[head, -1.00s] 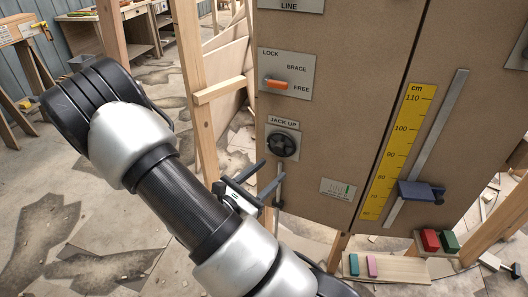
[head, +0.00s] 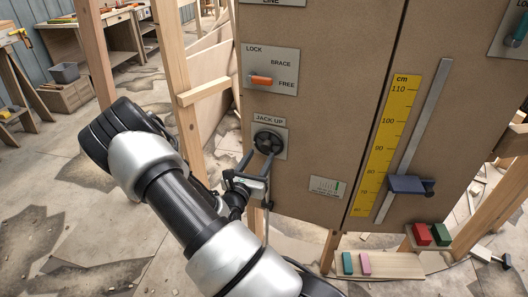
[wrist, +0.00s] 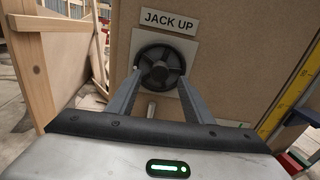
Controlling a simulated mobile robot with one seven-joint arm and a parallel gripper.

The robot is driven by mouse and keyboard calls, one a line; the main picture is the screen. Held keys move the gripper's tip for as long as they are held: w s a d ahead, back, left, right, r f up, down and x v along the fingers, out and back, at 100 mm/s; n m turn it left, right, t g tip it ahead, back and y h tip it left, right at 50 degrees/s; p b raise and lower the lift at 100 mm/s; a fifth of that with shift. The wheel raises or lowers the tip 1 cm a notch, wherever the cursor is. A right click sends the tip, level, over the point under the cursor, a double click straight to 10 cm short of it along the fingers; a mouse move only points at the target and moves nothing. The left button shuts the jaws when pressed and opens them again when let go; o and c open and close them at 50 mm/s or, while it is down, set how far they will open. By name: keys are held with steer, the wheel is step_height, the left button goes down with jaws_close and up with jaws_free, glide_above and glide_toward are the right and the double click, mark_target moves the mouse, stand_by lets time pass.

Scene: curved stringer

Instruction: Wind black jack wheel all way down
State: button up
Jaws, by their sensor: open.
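The black jack wheel (head: 268,141) is mounted on a pale plate on the brown panel, under a "JACK UP" label (head: 269,118). In the wrist view the wheel (wrist: 160,66) is straight ahead, spoked and round. My gripper (head: 258,157) is open, with its fingertips at the wheel's lower part in the head view. In the wrist view the two grey fingers (wrist: 158,84) reach to either side of the wheel's lower rim. I cannot tell whether they touch it. A metal rod end (wrist: 151,110) shows below the wheel between the fingers.
An orange-handled lever (head: 261,80) with LOCK, BRACE and FREE marks is above the wheel. A yellow cm scale (head: 385,142) and a blue slider (head: 408,185) are at right. A wooden post (head: 170,80) stands left of the panel. Coloured blocks (head: 431,235) sit low at right.

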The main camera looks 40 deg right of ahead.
mark_target(265, 148)
steer(key=x, duration=0.5)
steer(key=shift+a, duration=0.1)
steer(key=c, duration=1.1)
